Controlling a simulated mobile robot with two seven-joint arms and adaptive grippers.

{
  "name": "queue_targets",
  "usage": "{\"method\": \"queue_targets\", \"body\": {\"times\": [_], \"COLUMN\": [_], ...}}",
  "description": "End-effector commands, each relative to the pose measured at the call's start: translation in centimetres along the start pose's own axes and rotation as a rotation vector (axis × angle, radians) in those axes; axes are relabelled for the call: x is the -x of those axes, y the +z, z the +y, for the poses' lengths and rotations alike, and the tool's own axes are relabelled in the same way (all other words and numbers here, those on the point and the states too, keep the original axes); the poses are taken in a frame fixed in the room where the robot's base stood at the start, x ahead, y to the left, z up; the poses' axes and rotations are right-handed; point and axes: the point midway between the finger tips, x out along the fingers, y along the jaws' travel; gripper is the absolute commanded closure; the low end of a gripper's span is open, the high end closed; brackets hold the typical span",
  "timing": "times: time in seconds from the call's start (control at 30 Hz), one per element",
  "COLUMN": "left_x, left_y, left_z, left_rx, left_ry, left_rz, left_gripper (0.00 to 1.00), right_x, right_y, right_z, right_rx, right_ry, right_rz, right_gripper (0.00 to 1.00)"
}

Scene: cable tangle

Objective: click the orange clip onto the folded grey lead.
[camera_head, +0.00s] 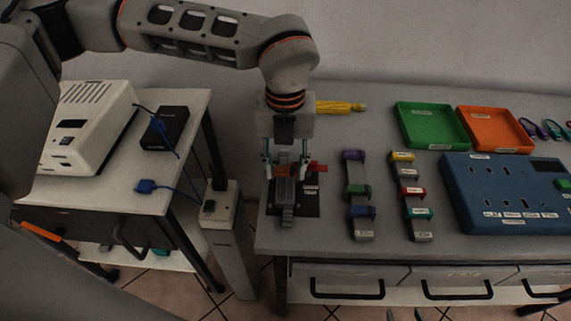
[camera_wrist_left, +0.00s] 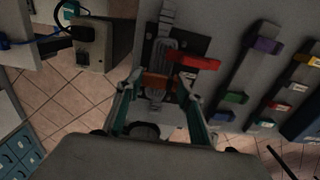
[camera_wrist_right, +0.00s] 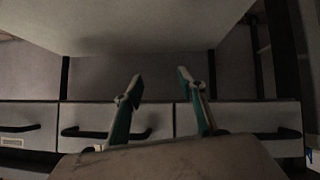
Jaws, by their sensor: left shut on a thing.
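The folded grey lead (camera_head: 286,192) lies on a black mat (camera_head: 311,208) near the left end of the grey table. My left gripper (camera_head: 285,166) points down over its far part. In the left wrist view its fingers (camera_wrist_left: 158,82) are shut on the orange clip (camera_wrist_left: 155,79), which lies across the line of the folded lead (camera_wrist_left: 168,48). I cannot tell whether the clip touches the lead or sits on it. A red piece (camera_wrist_left: 198,63) is just beside the clip. My right gripper (camera_wrist_right: 158,88) is open and empty, facing the drawer fronts.
Two grey straps with coloured clips (camera_head: 357,190) (camera_head: 411,195) lie right of the mat. A blue panel (camera_head: 480,180), green tray (camera_head: 430,110) and orange tray (camera_head: 495,115) stand farther right. A yellow bundle (camera_head: 340,107) lies behind. A side table (camera_head: 110,190) holds a white device.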

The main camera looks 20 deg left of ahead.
Motion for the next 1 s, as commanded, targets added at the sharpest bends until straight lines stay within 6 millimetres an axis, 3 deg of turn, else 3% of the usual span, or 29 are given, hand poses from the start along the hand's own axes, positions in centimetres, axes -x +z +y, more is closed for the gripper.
{"method": "queue_targets", "body": {"times": [1.0], "left_x": [-0.2], "left_y": [0.0], "left_z": [0.0], "left_rx": [-0.001], "left_ry": [0.0], "left_rz": [0.0], "left_gripper": [0.71], "right_x": [0.3], "right_y": [-1.1], "right_z": [0.3], "right_rx": [0.002], "right_ry": [0.003], "right_rz": [0.014], "right_gripper": [0.6]}}
